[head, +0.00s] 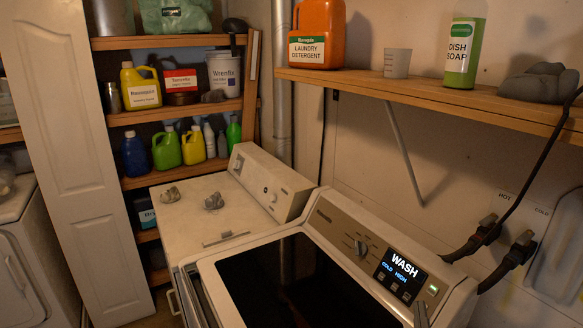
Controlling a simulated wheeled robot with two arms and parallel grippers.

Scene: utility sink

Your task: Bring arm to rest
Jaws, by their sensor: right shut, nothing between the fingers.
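Only a small part of my right gripper (421,314) shows, at the bottom edge of the head view, in front of the washer's control panel. It is shut with nothing held. The rest of my right arm is out of the frame. My left gripper and left arm are not in view. The washer (335,215) has a dark glass lid (290,285), which looks closed. Its lit display (402,272) reads WASH, COLD, HIGH.
A white machine (195,238) with grey lumps on top stands beside the washer. A wooden wall shelf (430,98) holds an orange detergent jug (317,35), a cup (397,63) and a green dish soap bottle (462,55). Shelves with bottles stand behind. Hoses (475,240) run at right.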

